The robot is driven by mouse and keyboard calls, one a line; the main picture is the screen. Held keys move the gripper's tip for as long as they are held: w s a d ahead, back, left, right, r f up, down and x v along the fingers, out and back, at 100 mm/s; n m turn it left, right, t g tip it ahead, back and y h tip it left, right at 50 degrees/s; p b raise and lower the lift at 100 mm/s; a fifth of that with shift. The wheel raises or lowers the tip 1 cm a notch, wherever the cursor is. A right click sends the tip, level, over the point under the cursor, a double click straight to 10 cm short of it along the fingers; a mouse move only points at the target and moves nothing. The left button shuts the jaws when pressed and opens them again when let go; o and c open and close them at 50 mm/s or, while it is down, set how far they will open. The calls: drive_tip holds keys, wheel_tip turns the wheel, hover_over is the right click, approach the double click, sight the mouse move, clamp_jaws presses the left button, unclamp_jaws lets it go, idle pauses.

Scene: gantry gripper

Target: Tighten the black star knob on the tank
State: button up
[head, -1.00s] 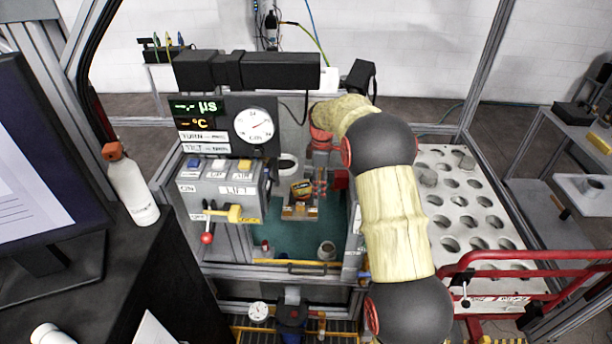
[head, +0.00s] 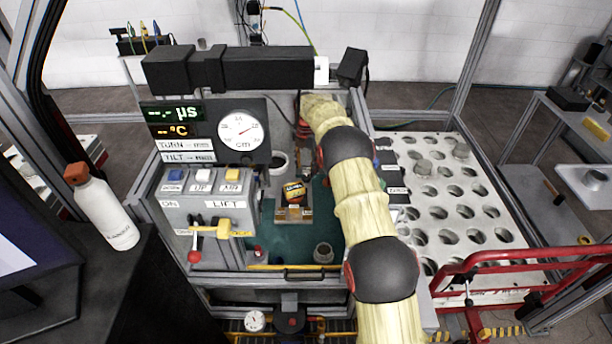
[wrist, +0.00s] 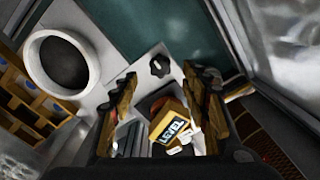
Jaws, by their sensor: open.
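The black star knob (wrist: 160,66) shows in the wrist view on a pale plate beside a teal surface. My gripper (wrist: 159,74) is open, its two fingers spread either side of the knob in the picture. The knob appears beyond the fingertips, and I see no contact. A yellow block marked LEVEL (wrist: 172,125) shows between the fingers, nearer my palm. In the head view the tank (head: 285,240) has a teal floor, and the yellow block (head: 294,191) is in it. My arm reaches in from the right. I cannot make out the knob or fingertips there.
A white ring-shaped opening (wrist: 62,64) lies left of the knob in the wrist view. The control box with a red-ended lever (head: 195,240) stands left of the tank. A white plate with several holes (head: 455,215) and a red rail (head: 520,258) are at the right.

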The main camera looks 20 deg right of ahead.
sight(306, 177)
wheel_tip(306, 177, down, 5)
drive_tip(key=shift+r+b, duration=0.15)
drive_tip(key=shift+b, duration=0.25)
drive_tip(key=shift+c, duration=0.6)
drive_tip(key=c, duration=1)
